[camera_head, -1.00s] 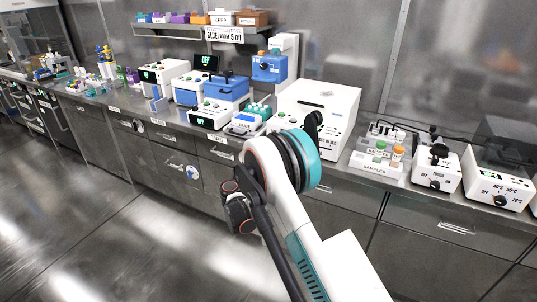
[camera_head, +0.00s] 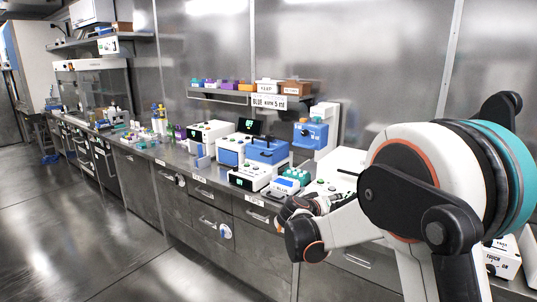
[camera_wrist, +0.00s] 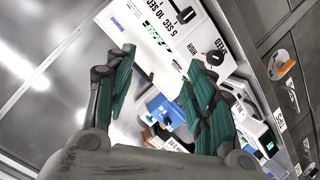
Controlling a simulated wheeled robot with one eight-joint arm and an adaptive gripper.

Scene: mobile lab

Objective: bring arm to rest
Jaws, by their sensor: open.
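My gripper (camera_wrist: 155,95) shows in the wrist view with its two green-padded fingers spread apart. It is open and nothing is between the fingers. Beyond the fingers is a white device (camera_wrist: 175,40) with black knobs and time marks, apart from them. In the head view my arm is folded up large at the right, with its forearm reaching left in front of the bench. The gripper's fingers cannot be made out clearly there.
The steel bench (camera_head: 173,157) runs along the wall with white and blue devices, such as a blue box (camera_head: 267,151). A shelf (camera_head: 218,96) with coloured bins hangs above. My arm hides the right part of the bench. The floor (camera_head: 80,230) at the left is clear.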

